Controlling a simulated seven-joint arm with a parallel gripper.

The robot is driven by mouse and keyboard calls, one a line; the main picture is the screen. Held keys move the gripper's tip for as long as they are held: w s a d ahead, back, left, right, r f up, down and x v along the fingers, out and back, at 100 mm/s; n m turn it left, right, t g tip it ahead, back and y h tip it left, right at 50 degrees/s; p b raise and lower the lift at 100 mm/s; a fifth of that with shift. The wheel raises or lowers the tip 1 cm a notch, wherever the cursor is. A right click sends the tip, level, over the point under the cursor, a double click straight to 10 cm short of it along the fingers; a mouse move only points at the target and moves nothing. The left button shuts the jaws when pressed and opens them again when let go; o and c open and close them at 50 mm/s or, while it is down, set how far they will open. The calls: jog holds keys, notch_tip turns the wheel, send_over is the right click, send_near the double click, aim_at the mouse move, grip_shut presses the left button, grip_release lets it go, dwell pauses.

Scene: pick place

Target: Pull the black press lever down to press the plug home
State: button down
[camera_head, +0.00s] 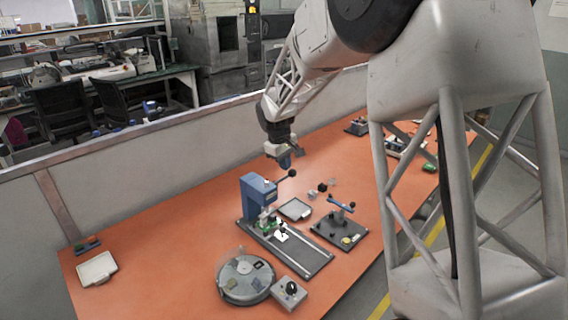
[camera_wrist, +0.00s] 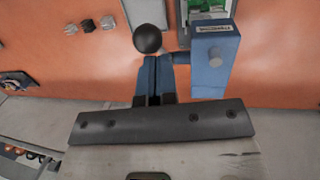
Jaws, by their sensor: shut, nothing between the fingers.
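The blue press (camera_head: 258,196) stands upright on a dark base plate in the middle of the orange table. Its black lever knob (camera_head: 292,173) sticks out to the upper right; the ball also shows in the wrist view (camera_wrist: 149,38). My gripper (camera_head: 286,164) is above and just left of the knob in the head view. In the wrist view its blue fingers (camera_wrist: 154,59) are together and empty, just below the ball in the picture; contact cannot be told. The blue press top (camera_wrist: 214,55) is right of the fingers. A green board (camera_wrist: 207,8) lies under the press. The plug is too small to make out.
A second fixture (camera_head: 340,232) stands further right. A round grey turntable (camera_head: 245,279) and a button box (camera_head: 290,293) are in front. The table's left part is mostly clear.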

jog(key=shift+s+d, duration=0.15)
jog(key=shift+s+d+f+t+y, duration=0.6)
jog(key=shift+s+d+f+t, duration=0.05)
jog(key=shift+t, duration=0.05)
jog(key=s+d+f+t+y, duration=0.1)
jog(key=s+d+f, duration=0.1)
jog(key=f, duration=0.4)
jog(key=s+d+f+y, duration=0.1)
jog(key=f, duration=0.4)
jog(key=shift+s+d+f+t, duration=0.35)
jog(key=shift+s+d+t, duration=0.05)
dwell(0.3)
jog(key=shift+r, duration=0.2)
dwell(0.3)
